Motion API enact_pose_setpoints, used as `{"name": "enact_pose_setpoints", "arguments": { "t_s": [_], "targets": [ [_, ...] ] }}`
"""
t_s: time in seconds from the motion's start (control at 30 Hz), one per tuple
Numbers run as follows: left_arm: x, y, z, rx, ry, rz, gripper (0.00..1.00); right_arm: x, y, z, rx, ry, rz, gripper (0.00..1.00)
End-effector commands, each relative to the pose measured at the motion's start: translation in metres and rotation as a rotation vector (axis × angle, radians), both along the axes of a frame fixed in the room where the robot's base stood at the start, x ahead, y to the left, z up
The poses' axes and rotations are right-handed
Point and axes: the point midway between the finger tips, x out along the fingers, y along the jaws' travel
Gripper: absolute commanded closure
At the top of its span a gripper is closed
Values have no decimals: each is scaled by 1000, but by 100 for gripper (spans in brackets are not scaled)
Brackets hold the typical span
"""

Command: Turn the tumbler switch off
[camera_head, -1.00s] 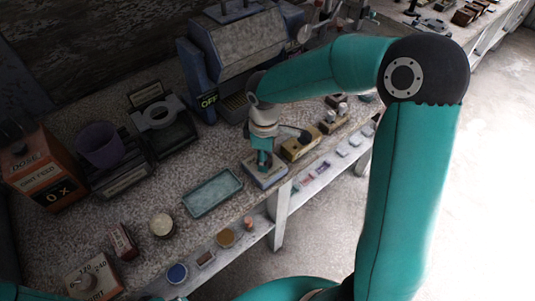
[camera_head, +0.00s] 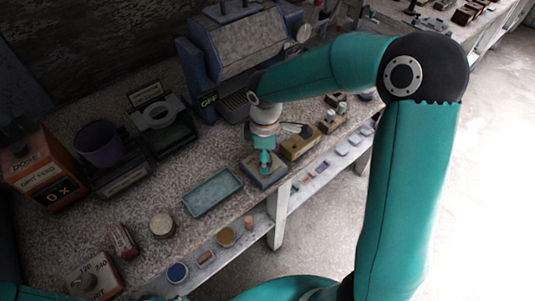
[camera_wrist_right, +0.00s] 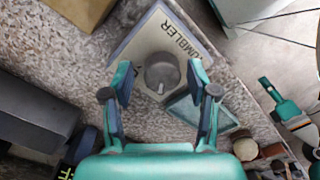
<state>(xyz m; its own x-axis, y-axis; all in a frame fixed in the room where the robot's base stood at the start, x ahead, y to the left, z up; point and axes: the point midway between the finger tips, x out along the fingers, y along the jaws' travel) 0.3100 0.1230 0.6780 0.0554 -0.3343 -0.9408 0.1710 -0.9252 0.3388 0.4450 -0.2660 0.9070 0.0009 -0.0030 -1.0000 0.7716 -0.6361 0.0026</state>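The tumbler switch is a pale plate (camera_wrist_right: 143,46) with lettering that reads TUMBLER, partly cut off, and a round grey knob (camera_wrist_right: 162,73). In the head view the switch (camera_head: 275,179) sits at the bench's front edge, mostly under my right gripper (camera_head: 264,164). In the wrist view my right gripper (camera_wrist_right: 161,80) is open, with one finger on each side of the knob and a visible gap on both sides. The knob's on or off marking is not readable. My left gripper is not in view.
A teal tray (camera_head: 212,191) lies left of the switch, and a tan box (camera_head: 300,143) stands close to its right. A blue-grey machine (camera_head: 245,55) with a green OFF-like display stands behind. A shelf with small pans (camera_head: 226,237) runs below the bench edge.

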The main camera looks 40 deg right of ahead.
Motion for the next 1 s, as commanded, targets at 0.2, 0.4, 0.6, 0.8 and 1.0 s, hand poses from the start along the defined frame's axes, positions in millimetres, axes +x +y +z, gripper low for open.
{"name": "enact_pose_setpoints", "arguments": {
  "t_s": [0.2, 0.4, 0.6, 0.8, 1.0],
  "targets": [
    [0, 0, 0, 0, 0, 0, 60, 0, 1, -1, 2, 1, -1, 37],
    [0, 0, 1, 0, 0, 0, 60, 0, 2, 5, 3, -1, -1, 37],
    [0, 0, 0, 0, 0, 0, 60, 1, 1, 34, 3, -4, -1, 37],
    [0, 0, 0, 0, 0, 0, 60, 2, 2, 75, 2, -4, -1, 37],
    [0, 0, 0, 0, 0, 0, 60, 2, 2, 106, 2, -3, -1, 37]
  ]
}}
